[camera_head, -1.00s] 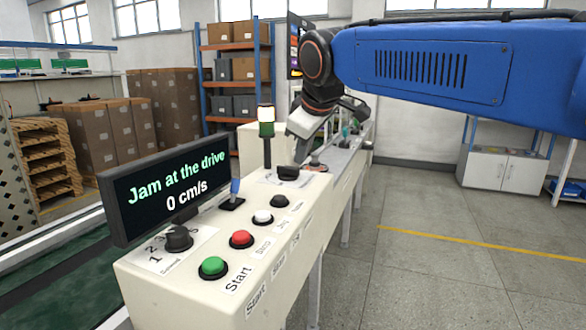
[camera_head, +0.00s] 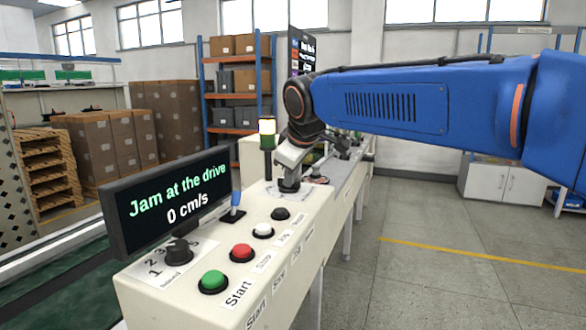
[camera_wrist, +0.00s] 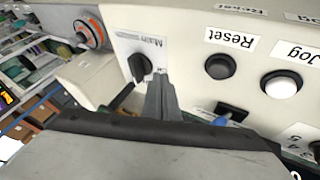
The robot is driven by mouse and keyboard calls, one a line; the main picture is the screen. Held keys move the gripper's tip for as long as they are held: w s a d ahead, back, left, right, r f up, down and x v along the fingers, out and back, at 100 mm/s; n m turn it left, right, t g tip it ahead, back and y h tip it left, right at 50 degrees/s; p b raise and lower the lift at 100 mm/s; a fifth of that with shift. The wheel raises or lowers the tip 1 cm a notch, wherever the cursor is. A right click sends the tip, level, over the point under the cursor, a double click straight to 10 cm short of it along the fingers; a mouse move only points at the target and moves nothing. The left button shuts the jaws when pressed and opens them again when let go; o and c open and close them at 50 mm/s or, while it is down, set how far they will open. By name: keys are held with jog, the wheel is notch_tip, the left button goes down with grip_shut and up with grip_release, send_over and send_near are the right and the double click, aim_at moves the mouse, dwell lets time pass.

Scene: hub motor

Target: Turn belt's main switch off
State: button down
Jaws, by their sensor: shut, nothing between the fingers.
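The main switch (camera_wrist: 138,68) is a black rotary knob on a white plate labelled "Main" on the cream console (camera_wrist: 190,20). My gripper (camera_wrist: 160,78) is shut and empty, with its fingertips close beside the knob on its right in the wrist view. I cannot tell whether they touch it. In the head view my gripper (camera_head: 289,178) points down at the far end of the console (camera_head: 225,285), at the switch's place, and largely hides the knob. Some marks on the plate are hidden by the fingers.
Near the switch are a black Reset button (camera_wrist: 220,66), a white Jog button (camera_wrist: 281,84) and a blue-handled lever (camera_head: 235,200). Red (camera_head: 242,252) and green (camera_head: 213,281) buttons sit nearer. The display (camera_head: 170,198) reads "Jam at the drive, 0 cm/s". A signal lamp (camera_head: 267,133) stands behind.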

aim_at(291, 189)
jog(key=x, duration=0.3)
jog(key=shift+f, duration=0.15)
jog(key=shift+w+d+f, duration=0.1)
jog(key=shift+w+d, duration=0.05)
jog(key=shift+w, duration=0.4)
jog(key=shift+w+d+f, duration=0.1)
jog(key=shift+w+d, duration=0.1)
jog(key=shift+w, duration=0.4)
jog(key=shift+w+d, duration=0.3)
jog(key=shift+w, duration=0.6)
